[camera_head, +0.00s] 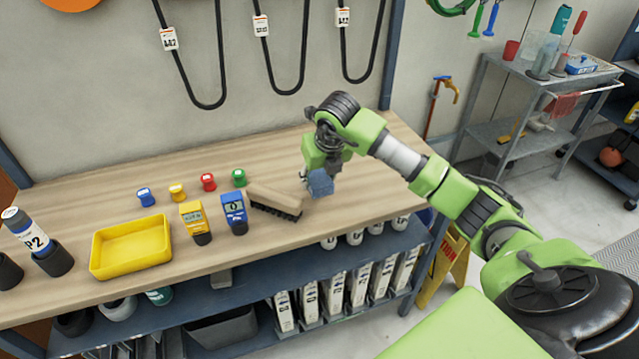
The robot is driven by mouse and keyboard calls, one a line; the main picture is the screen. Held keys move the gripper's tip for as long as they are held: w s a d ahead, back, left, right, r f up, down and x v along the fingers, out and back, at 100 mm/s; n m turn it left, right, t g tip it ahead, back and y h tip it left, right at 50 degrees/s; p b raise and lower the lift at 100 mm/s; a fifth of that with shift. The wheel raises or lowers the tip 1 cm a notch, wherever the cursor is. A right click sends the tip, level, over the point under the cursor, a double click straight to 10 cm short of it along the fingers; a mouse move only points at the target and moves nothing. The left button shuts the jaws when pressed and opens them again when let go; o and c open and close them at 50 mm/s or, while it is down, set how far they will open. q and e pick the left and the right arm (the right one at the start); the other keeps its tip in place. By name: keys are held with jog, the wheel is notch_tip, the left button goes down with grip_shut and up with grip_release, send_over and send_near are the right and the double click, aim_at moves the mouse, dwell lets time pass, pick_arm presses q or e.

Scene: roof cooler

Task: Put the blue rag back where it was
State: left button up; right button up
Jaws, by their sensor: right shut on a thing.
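The blue rag (320,184) is a small bunched cloth at the right part of the wooden bench (370,190). My right gripper (318,172) points down and is shut on the blue rag, beside the right end of the brush. I cannot tell whether the rag touches the bench top. The fingertips are partly hidden by the gripper body and the rag. My left gripper is not in view.
A brush (274,201) lies just left of the rag. Yellow (194,221) and blue (234,212) meters, several small coloured weights and a yellow tray (130,248) stand further left. The bench's right end is clear. A grey cart (540,85) stands at the back right.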

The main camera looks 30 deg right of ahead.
aim_at(320, 187)
jog(key=shift+w+d+f, duration=0.35)
jog(key=shift+f, duration=0.25)
notch_tip(320, 187, down, 3)
jog(key=shift+w+d+p, duration=0.1)
jog(key=shift+p, duration=0.8)
jog(key=shift+f, duration=0.2)
jog(key=shift+f, duration=0.1)
jog(key=o, duration=1.1)
